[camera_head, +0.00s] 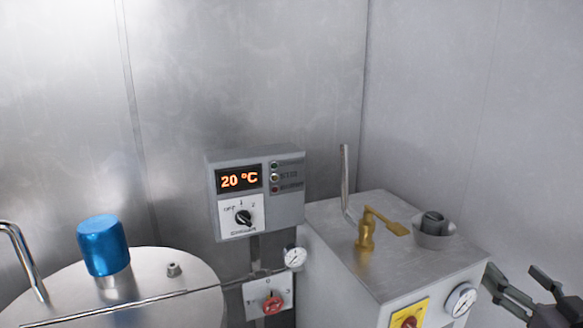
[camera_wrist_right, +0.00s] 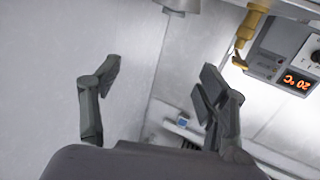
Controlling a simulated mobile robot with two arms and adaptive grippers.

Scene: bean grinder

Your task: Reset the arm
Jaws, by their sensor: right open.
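My right gripper (camera_head: 522,290) is at the right edge of the head view, just right of the grey machine box (camera_head: 340,255). It is open and empty, with both fingers spread apart; the same gripper (camera_wrist_right: 155,85) shows in the right wrist view with nothing between its fingers. A brass lever valve (camera_head: 366,232) stands on top of the box, apart from the gripper. It also shows in the right wrist view (camera_wrist_right: 250,25) at the upper right. My left gripper is not in view.
A control panel (camera_head: 225,160) reading 20 °C is mounted behind. A round steel vessel (camera_head: 195,290) with a blue cap (camera_head: 103,245) stands at the left. Metal walls enclose the corner.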

